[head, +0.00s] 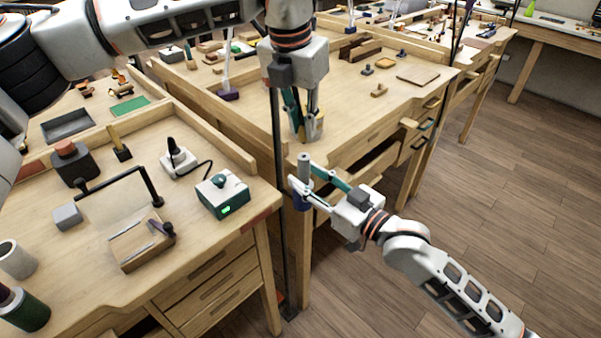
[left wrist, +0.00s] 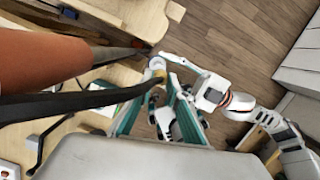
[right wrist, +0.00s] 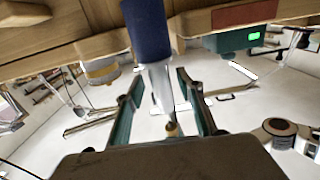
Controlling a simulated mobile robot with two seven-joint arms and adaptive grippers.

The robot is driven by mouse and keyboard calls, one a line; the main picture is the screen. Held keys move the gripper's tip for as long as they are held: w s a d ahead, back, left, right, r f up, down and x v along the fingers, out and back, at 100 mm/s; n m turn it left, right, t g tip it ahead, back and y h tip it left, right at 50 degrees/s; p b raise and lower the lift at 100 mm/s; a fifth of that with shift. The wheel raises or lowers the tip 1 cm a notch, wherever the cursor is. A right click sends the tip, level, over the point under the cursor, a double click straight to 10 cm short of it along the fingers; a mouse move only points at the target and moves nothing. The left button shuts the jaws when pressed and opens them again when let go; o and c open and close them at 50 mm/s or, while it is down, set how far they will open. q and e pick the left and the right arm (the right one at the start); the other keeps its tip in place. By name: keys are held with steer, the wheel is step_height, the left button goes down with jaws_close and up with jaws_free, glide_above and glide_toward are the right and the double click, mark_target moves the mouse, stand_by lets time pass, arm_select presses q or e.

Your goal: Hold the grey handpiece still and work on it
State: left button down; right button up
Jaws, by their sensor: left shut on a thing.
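The grey handpiece (head: 303,168), with a thick blue lower part, stands roughly upright in the air near the bench corner. In the right wrist view its blue part (right wrist: 147,28) narrows to a grey shaft with a brass-coloured tip. My left gripper (head: 303,138) points down just above it and is shut, seemingly on its upper end; the contact is hard to see. In the left wrist view the left fingertips (left wrist: 161,78) come close together. My right gripper (head: 308,188) reaches in from the right. Its fingers (right wrist: 160,90) are apart on both sides of the handpiece, with visible gaps.
The left bench carries a green-lit control box (head: 223,195), a soldering-type stand (head: 178,158) and a wooden block (head: 140,243). A grey cup with a yellow band (right wrist: 100,71) is at a bench edge. A dark pole (head: 283,240) stands beside the handpiece. Floor at right is clear.

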steer(key=v, duration=1.2)
arm_select(q)
steer(key=shift+s, duration=0.1)
